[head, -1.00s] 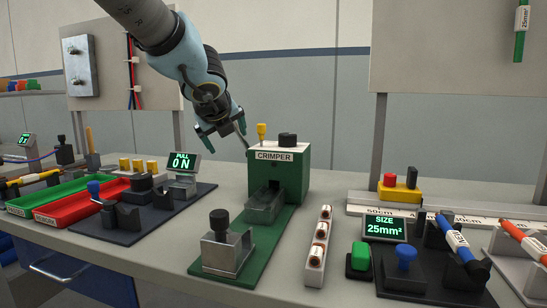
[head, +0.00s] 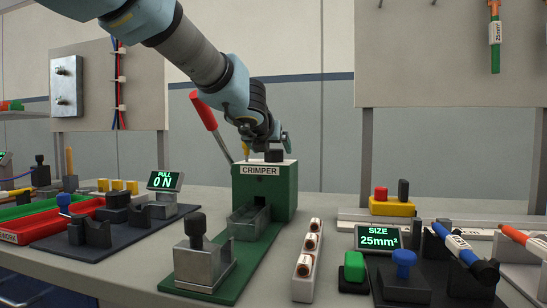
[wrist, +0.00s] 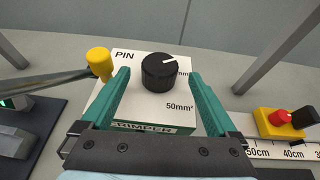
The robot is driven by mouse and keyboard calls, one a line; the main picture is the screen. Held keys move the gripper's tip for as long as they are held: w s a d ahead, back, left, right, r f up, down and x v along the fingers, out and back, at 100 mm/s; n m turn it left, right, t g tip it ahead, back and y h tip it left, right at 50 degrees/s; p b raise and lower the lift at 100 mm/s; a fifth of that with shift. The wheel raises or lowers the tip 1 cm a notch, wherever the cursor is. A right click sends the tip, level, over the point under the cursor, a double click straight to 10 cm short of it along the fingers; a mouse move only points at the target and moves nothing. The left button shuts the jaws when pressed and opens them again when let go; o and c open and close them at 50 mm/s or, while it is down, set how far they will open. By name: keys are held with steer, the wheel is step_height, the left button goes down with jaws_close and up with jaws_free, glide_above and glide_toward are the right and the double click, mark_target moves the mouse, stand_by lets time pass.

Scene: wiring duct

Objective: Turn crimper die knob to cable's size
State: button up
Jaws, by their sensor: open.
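The green crimper (head: 282,190) stands on the bench. Its black die knob (head: 273,155) is on top and shows from above in the wrist view (wrist: 161,72), with its white mark pointing up and right. A yellow pin (wrist: 100,63) stands left of the knob. My gripper (wrist: 159,77) is open, one teal finger on each side of the knob, with gaps visible. The size display (head: 379,237) reads 25mm².
A red-handled lever (head: 204,110) rises left behind the crimper, close to my arm. A yellow block (head: 391,208) stands on the ruler.

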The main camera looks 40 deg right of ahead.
mark_target(274, 153)
steer(key=shift+x, duration=2.25)
steer(key=c, duration=1.4)
